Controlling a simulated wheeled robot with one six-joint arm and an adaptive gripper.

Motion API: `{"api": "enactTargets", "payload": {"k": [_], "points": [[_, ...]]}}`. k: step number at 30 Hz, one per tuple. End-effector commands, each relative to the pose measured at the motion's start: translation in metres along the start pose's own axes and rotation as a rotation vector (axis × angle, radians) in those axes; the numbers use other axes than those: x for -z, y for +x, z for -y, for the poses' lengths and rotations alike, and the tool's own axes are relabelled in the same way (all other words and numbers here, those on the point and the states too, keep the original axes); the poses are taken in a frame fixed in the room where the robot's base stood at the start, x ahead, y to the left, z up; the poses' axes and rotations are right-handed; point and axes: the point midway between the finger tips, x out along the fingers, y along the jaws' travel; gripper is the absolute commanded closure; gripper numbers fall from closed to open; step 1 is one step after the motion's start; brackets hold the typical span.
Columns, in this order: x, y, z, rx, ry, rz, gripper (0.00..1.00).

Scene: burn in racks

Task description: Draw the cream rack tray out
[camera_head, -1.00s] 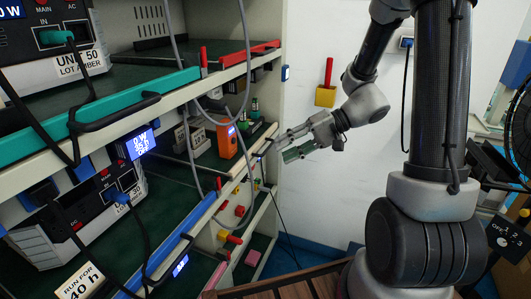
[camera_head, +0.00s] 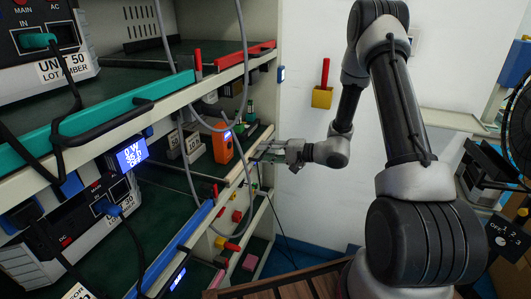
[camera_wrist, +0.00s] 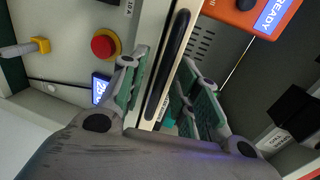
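The cream rack tray (camera_head: 235,174) is a middle-level tray with a pale front edge, seated in the rack in the head view. Its black handle bar (camera_wrist: 167,66) runs along the cream front edge in the wrist view. My gripper (camera_head: 264,150) is at the far end of this front edge in the head view. In the wrist view my gripper (camera_wrist: 164,70) is open, with one green-padded finger on each side of the handle. Gaps show between the pads and the handle. The head view hides most of the handle behind the fingers.
An orange device (camera_head: 222,147) stands on the cream tray's level; its READY screen shows in the wrist view. A teal-edged tray (camera_head: 95,115), red-edged tray (camera_head: 247,54) and blue-edged tray (camera_head: 180,247) surround it. A red button (camera_wrist: 103,43) is beside the left finger.

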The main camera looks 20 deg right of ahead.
Motion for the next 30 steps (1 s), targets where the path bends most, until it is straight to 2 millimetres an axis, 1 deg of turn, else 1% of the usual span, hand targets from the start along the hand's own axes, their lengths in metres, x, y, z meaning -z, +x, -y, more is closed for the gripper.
{"api": "enactTargets", "payload": {"k": [3,9,10,15,25,30], "points": [[0.0,0.005,0.0,-0.001,0.0,0.0,0.69],[0.0,0.005,0.0,-0.001,0.001,0.0,0.69],[0.0,0.005,0.0,-0.001,0.001,0.0,0.71],[0.0,0.005,0.0,0.0,0.001,0.0,1.0],[0.0,0.004,0.0,-0.001,0.001,0.0,1.0],[0.0,-0.006,-0.002,-0.001,0.002,0.0,1.0]]}}
